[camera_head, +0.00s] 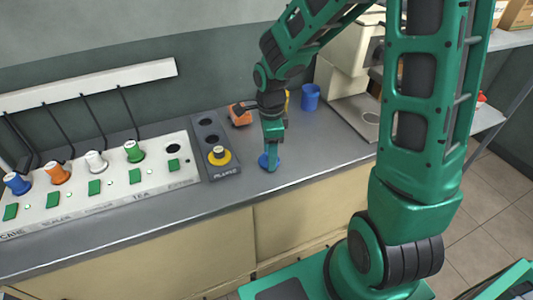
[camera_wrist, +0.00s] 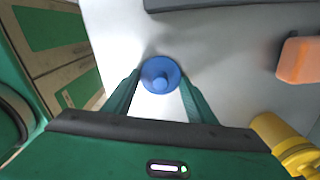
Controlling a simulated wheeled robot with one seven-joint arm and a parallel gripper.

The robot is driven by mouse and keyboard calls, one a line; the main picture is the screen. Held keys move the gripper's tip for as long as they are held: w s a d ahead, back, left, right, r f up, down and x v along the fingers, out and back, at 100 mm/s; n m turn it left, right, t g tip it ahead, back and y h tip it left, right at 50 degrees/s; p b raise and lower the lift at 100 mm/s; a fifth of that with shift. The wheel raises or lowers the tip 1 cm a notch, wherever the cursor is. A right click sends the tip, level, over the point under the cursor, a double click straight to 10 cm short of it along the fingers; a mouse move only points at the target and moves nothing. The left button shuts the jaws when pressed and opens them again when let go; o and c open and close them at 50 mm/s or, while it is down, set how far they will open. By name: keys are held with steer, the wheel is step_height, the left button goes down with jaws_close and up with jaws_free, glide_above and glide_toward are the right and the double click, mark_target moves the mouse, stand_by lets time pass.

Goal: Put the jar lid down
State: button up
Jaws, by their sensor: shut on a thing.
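The blue jar lid (camera_head: 264,161) is at the front part of the grey counter, low at its surface. I cannot tell whether the lid touches the counter. My fingers partly hide the lid in the head view.
A dark holder (camera_head: 209,137) with a yellow knobbed piece (camera_head: 219,155) lies left of my gripper. A blue cup (camera_head: 310,97), an orange object (camera_head: 240,115) and a cream machine (camera_head: 345,75) stand behind. A white panel (camera_head: 100,190) holds several coloured pieces. Bare counter (camera_head: 325,150) lies to the right.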

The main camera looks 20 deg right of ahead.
steer(key=shift+f, duration=0.1)
steer(key=o, duration=1)
steer(key=shift+o, duration=0.2)
step_height(320, 180, up, 12)
steer(key=s+d+r+n, duration=0.3)
steer(key=s+d+n, duration=0.4)
steer(key=s+d, duration=0.4)
steer(key=s+d+f+n, duration=0.1)
steer(key=s+d+n, duration=0.4)
steer(key=s, duration=0.7)
steer(key=n, duration=0.2)
steer(key=shift+s+d+n, duration=0.15)
steer(key=shift+n, duration=0.15)
